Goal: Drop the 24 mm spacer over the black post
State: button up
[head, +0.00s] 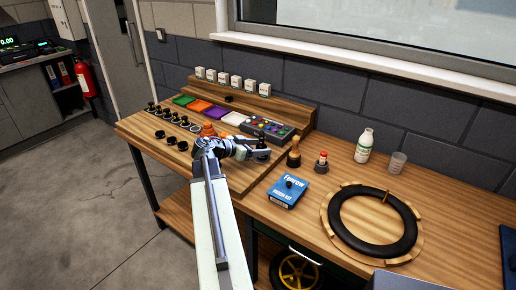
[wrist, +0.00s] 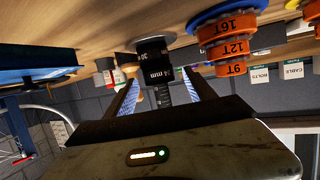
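In the wrist view, which is upside down, a black spacer marked 24 mm (wrist: 155,75) sits around an upright post (wrist: 163,94), whose ribbed tip shows past it. Another black marked ring (wrist: 152,57) is between it and the round base (wrist: 145,41). My gripper (wrist: 160,78) is open, with one finger on each side of the spacer and a visible gap to each. In the head view, my gripper (head: 258,147) is at the dark post stand (head: 262,156), partly hiding it. Whether the spacer is fully seated, I cannot tell.
An orange and blue sprocket stack (wrist: 231,45) stands close beside the post. A blue box (head: 288,191), a red-capped bottle (head: 321,163) and a tyre on a ring (head: 374,246) lie to the right. Coloured trays (head: 210,113) and small black parts (head: 160,134) lie left.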

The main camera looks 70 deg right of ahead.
jog(key=p+v, duration=0.2)
jog(key=v, duration=0.5)
jog(key=shift+w+a+r+p, duration=0.1)
jog(key=shift+r+p, duration=0.05)
jog(key=shift+p, duration=0.2)
jog(key=shift+w+a, duration=0.15)
jog(key=shift+a, duration=0.05)
